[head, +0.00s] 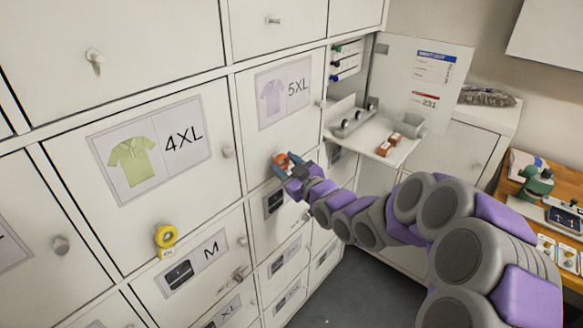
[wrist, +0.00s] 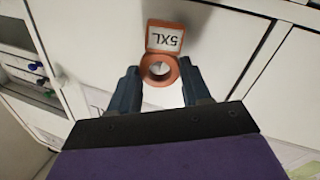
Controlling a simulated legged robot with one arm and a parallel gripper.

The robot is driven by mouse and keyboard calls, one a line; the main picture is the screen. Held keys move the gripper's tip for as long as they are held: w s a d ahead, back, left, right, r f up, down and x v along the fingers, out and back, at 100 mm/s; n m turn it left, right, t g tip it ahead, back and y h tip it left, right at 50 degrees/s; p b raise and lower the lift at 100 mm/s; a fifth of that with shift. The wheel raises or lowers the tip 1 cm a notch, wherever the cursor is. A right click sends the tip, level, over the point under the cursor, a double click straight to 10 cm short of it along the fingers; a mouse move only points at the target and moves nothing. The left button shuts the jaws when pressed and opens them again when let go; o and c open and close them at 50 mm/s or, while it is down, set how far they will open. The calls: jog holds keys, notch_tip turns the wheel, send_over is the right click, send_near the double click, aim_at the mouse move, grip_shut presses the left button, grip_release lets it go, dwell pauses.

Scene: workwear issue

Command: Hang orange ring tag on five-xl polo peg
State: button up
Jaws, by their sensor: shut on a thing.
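The orange ring tag (head: 281,160) is at the lower part of the white 5XL polo door (head: 255,150), below its label (head: 284,90) with a lilac polo. My gripper (head: 283,168) is shut on the tag. In the wrist view, the ring (wrist: 159,84) sits between the two fingers (wrist: 161,90), and its square "5XL" plate (wrist: 165,39) points away from my wrist. The five-xl polo peg is not distinguishable; the tag and gripper cover that part of the door. I cannot tell whether the ring is around a peg or only in front of it.
A yellow ring tag (head: 166,236) hangs below the 4XL label (head: 150,148) on the neighbouring door. An open compartment with a shelf (head: 375,142) holding small red boxes (head: 388,144) is at the right. A wooden bench (head: 545,205) stands far right. Grey floor (head: 345,285) is open below.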

jog(key=shift+w+d, duration=0.1)
jog(key=shift+w, duration=0.4)
jog(key=shift+w+a+f, duration=0.1)
jog(key=shift+w+a, duration=0.1)
jog(key=shift+a, duration=0.25)
jog(key=shift+w+a+f, duration=0.1)
jog(key=shift+w+a, duration=0.05)
jog(key=shift+a, duration=0.3)
jog(key=shift+d, duration=0.15)
jog(key=o, duration=0.6)
jog(key=shift+c, duration=0.2)
jog(key=o, duration=0.5)
jog(key=shift+d, duration=0.1)
jog(key=shift+s+f, duration=0.1)
